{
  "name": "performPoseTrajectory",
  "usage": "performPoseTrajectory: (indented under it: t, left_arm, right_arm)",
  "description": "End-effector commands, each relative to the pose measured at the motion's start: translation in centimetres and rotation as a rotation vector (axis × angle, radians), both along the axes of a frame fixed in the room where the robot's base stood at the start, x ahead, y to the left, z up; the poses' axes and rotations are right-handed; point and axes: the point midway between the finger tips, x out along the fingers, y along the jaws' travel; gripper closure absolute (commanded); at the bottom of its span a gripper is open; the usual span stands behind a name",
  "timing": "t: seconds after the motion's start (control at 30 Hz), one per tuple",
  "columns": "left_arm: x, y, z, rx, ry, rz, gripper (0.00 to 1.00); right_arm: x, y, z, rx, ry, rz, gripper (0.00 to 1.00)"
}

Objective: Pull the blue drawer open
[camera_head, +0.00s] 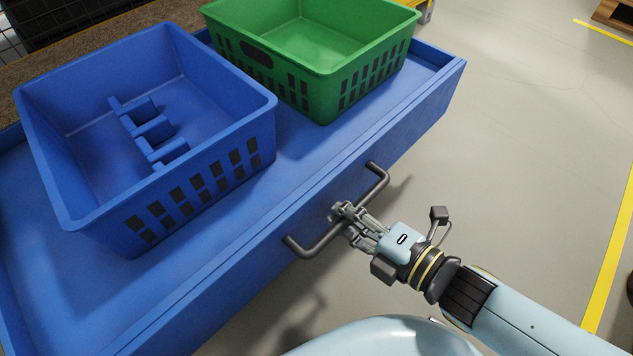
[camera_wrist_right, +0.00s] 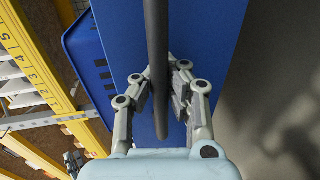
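The blue drawer (camera_head: 300,205) stands pulled out, with its tray floor and front panel showing in the head view. A dark grey bar handle (camera_head: 311,248) is fixed to its front. My right gripper (camera_head: 345,213) is at the middle of this handle, with its fingers around the bar. In the right wrist view the handle (camera_wrist_right: 157,50) passes between the two fingers (camera_wrist_right: 160,88), which close in on both its sides. The blue drawer front (camera_wrist_right: 205,45) lies behind them.
A blue basket (camera_head: 205,185) with blue parts (camera_head: 150,130) inside and a green basket (camera_head: 335,85) stand in the drawer. Clear grey floor (camera_head: 530,150) lies to the right, with a yellow line (camera_head: 612,250). Yellow rack uprights (camera_wrist_right: 38,70) show in the wrist view.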

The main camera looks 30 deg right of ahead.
Motion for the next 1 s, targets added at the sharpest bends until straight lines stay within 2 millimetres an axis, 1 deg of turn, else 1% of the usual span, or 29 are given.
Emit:
performPoseTrajectory:
  t: [0.03,0.1,0.2,0.4,0.6,0.7,0.93,1.0]
  left_arm:
    - [0.09,-0.02,0.31,0.0,-0.011,-0.001,0.6]
    - [0.21,-0.05,0.76,-0.001,-0.027,-0.002,0.6]
    - [0.35,-0.07,1.2,-0.001,-0.04,-0.002,0.6]
    - [0.37,-0.06,1.08,0.0,-0.036,-0.002,0.6]
    - [0.31,-0.04,0.68,0.0,-0.026,-0.002,0.6]
    - [0.28,-0.04,0.51,0.001,-0.022,-0.002,0.6]
    - [0.21,-0.06,0.43,0.002,-0.018,-0.005,0.6]
    - [0.21,-0.06,0.49,0.002,-0.019,-0.005,0.6]
  right_arm:
    - [-0.49,-0.18,0.04,0.0,-0.001,0.0,1.0]
    - [-0.83,-0.32,0.1,0.0,-0.003,0.0,1.0]
    - [-0.92,-0.37,0.14,0.0,-0.004,-0.001,1.0]
    - [-0.84,-0.35,0.18,0.001,-0.005,-0.001,1.0]
    - [-0.84,-0.34,0.15,0.0,-0.004,-0.001,0.73]
    - [-0.86,-0.34,0.12,0.001,-0.003,-0.001,0.62]
    - [-0.93,-0.36,0.09,0.0,-0.002,-0.001,0.62]
    - [-1.24,-0.45,0.1,0.0,-0.001,0.0,0.62]
